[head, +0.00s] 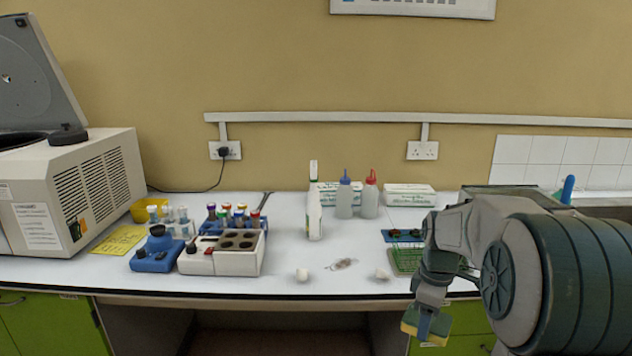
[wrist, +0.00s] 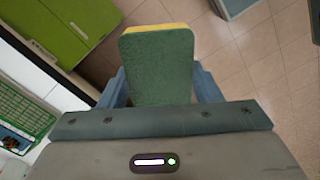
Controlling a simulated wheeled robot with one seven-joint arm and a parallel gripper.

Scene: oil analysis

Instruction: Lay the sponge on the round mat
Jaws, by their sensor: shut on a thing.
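The sponge (head: 411,325), yellow with a green face, is held between the fingers of my gripper (head: 428,324). In the wrist view the sponge (wrist: 158,62) shows its green face, with a yellow edge at the far end, and a blue finger on each side of my gripper (wrist: 163,88). The gripper hangs in front of the counter's front edge, with floor beneath it. I cannot make out a round mat for certain. A small, flat, pale brownish patterned thing (head: 342,264) lies on the counter between two small white objects.
The white counter (head: 330,283) holds a green wire rack (head: 406,261) near my arm, a white spray bottle (head: 314,215), two squeeze bottles (head: 357,200), and a white block with wells (head: 222,255). Green cabinets (wrist: 75,30) stand below. The counter's front middle is fairly clear.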

